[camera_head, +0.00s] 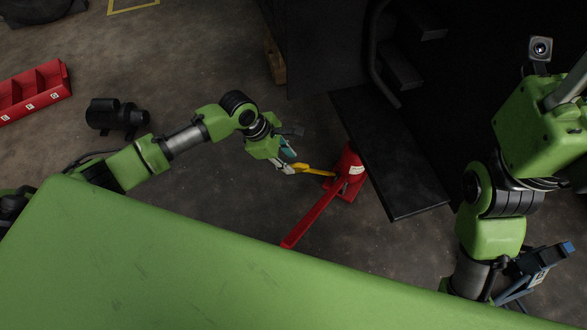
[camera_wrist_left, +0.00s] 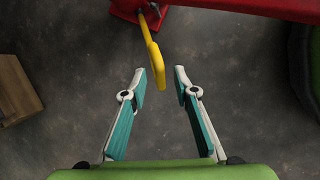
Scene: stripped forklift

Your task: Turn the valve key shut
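The yellow valve key (camera_head: 318,171) sticks out sideways from the red jack (camera_head: 349,168), which stands on the floor with its long red lever (camera_head: 312,216) slanting down to the left. My left gripper (camera_head: 291,162) is open at the key's free end. In the left wrist view the key (camera_wrist_left: 154,55) comes down from the red jack base (camera_wrist_left: 150,10), and its end appears between the two spread fingertips (camera_wrist_left: 160,76). I see no clear contact, and the depth is hard to judge.
The dark forklift body and a black plate (camera_head: 392,155) stand close to the right of the jack. A wooden block (camera_head: 275,62) lies behind. A black cylindrical part (camera_head: 117,115) and a red bin rack (camera_head: 35,91) are at left. Bare floor surrounds the lever.

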